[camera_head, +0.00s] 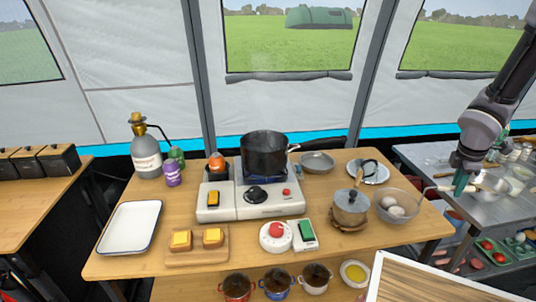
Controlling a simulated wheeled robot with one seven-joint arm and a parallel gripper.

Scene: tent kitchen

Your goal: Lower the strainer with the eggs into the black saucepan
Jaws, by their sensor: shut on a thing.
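The black saucepan (264,158) stands on the camp stove in the middle of the table, its handle pointing right. The strainer (408,217) is a see-through mesh bowl at the table's right end, with white eggs (394,209) in it. Its thin handle (438,188) runs right to my gripper (461,186). My gripper comes down from the upper right and is shut on the strainer's handle, right of the bowl. I cannot tell whether the strainer touches the table. The inside of the saucepan is mostly hidden.
A grey lidded pot (350,210) stands between the strainer and the camp stove (248,204). Behind are a small pan (317,160) and a plate (383,172). A metal table (415,158) with food stands right.

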